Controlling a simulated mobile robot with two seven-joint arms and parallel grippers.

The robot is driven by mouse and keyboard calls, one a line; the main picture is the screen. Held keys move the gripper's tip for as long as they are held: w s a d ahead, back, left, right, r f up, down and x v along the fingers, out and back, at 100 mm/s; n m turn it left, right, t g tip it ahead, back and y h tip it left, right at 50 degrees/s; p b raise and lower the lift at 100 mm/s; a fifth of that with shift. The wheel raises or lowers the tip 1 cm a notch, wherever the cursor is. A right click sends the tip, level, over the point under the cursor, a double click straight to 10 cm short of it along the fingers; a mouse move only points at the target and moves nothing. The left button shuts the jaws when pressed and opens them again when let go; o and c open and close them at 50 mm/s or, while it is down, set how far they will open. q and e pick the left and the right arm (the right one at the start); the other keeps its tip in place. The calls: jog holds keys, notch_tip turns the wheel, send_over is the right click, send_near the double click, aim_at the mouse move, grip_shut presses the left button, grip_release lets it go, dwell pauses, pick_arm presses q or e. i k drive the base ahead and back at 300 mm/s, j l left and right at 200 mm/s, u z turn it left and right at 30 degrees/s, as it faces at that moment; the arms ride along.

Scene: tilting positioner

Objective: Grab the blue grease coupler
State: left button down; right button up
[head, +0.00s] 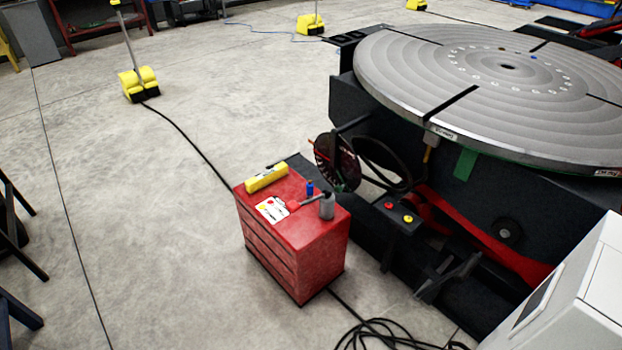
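The small blue object that looks like the grease coupler (310,188) stands upright on top of the red tool cabinet (297,262). It is near the cabinet top's back edge, behind a grey bottle or can (327,207). A dark rod-like part lies beside the can, pointing left. Neither of my grippers shows in the head view.
A yellow box (266,178) and a white card (271,209) share the cabinet top. The positioner's big round table (430,70) stands right, with a red and yellow button box (398,215). Cables (385,335) lie on the floor. Floor left is mostly clear.

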aim_at(310, 185)
jog(key=i+j+z, duration=0.15)
jog(key=i+j, duration=0.35)
jog(key=i+j+z, duration=0.15)
jog(key=i+j, duration=0.3)
jog(key=i+j+z, duration=0.15)
jog(key=i+j, duration=0.3)
jog(key=j, duration=0.25)
